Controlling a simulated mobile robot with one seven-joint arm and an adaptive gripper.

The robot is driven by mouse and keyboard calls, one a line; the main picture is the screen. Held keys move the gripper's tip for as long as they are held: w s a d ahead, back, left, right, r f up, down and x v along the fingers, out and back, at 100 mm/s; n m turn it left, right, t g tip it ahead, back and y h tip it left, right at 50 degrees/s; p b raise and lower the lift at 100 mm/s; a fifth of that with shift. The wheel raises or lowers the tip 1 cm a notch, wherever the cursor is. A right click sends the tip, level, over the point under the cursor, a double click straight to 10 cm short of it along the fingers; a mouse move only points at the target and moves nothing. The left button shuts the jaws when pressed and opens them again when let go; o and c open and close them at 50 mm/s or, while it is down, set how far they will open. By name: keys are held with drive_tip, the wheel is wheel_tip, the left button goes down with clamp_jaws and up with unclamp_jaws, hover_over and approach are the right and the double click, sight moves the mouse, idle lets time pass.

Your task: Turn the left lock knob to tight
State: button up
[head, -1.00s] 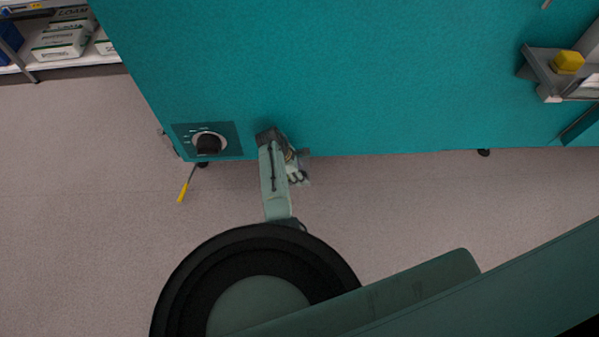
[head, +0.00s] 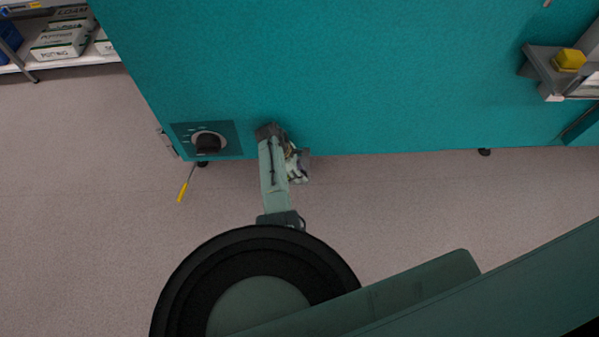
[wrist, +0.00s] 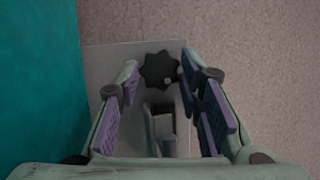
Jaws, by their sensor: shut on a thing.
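In the wrist view a black lobed knob (wrist: 158,68) stands on a flat grey plate (wrist: 104,58), with a small pale spot near its lower edge. I take it to be the left lock knob. A grey block-like part (wrist: 161,124) lies between the fingers, nearer the palm. In the head view my gripper (head: 298,166) is at the lower edge of the teal chamber (head: 340,80). The knob cannot be made out there, and its tightness cannot be read.
A black dial (head: 208,145) on a dark panel is left of my gripper, with a yellow-handled tool (head: 183,192) below it. A grey bracket with a yellow block (head: 570,60) is at the upper right.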

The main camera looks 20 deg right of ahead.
drive_tip(key=o, duration=1.2)
drive_tip(key=shift+c, duration=0.2)
drive_tip(key=v, duration=1.2)
drive_tip(key=shift+d, duration=0.1)
